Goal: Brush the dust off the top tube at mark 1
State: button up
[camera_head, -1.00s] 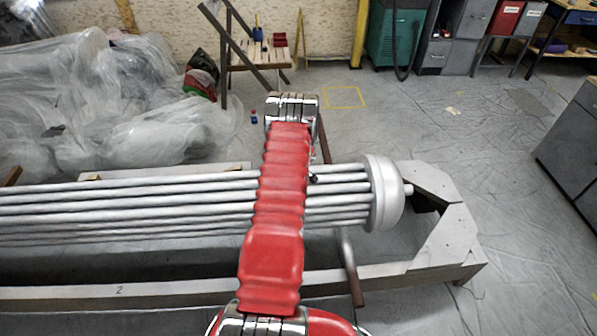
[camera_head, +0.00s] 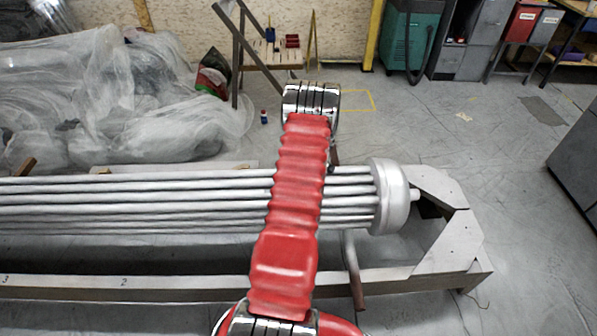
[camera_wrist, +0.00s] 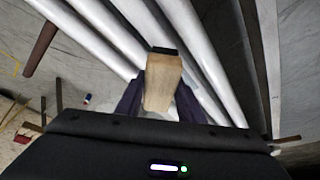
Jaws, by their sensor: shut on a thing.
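A bundle of grey tubes (camera_head: 120,200) lies level across the head view and ends in a round pale end cap (camera_head: 393,196). Its uppermost tube (camera_head: 150,183) runs along the back edge. In the wrist view the tubes (camera_wrist: 185,40) run diagonally. My gripper (camera_wrist: 160,98) is shut on a brush (camera_wrist: 162,85) with a pale wooden handle and a dark tip. The tip appears over the tubes; I cannot tell whether it touches. My arm hides the gripper in the head view. Mark 1 is not visible, and no dust can be made out.
A grey frame (camera_head: 190,286) surrounds the bundle, with marks 2 and 3 on its front rail. Clear plastic sheeting (camera_head: 130,95) is heaped behind on the left. A wooden stand (camera_head: 270,58) and a green cabinet (camera_head: 410,35) stand at the back. The floor at right is mostly free.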

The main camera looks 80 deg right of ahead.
jog(key=shift+r, duration=1.2)
jog(key=shift+w, duration=0.1)
jog(key=w+a+r+n, duration=0.1)
jog(key=w+a+r, duration=0.4)
jog(key=w+a, duration=0.45)
jog(key=w+a+r+n+y, duration=0.1)
jog(key=w+a+r, duration=0.3)
jog(key=w+a, duration=0.55)
jog(key=w+a+r+n, duration=0.1)
jog(key=w+a+r, duration=0.45)
jog(key=w, duration=0.85)
jog(key=w+a+r, duration=0.2)
jog(key=w+a, duration=0.1)
jog(key=a, duration=0.4)
jog(key=w+a+r+n, duration=0.1)
jog(key=w+a+r, duration=0.1)
jog(key=a, duration=0.5)
jog(key=w+a+r, duration=0.2)
jog(key=w+a, duration=0.1)
jog(key=a, duration=0.4)
jog(key=a+r, duration=0.2)
jog(key=a, duration=0.8)
jog(key=s+a+r+n+y, duration=0.1)
jog(key=a+r, duration=0.2)
jog(key=a, duration=0.7)
jog(key=shift+a+r, duration=0.15)
jog(key=shift+a, duration=0.05)
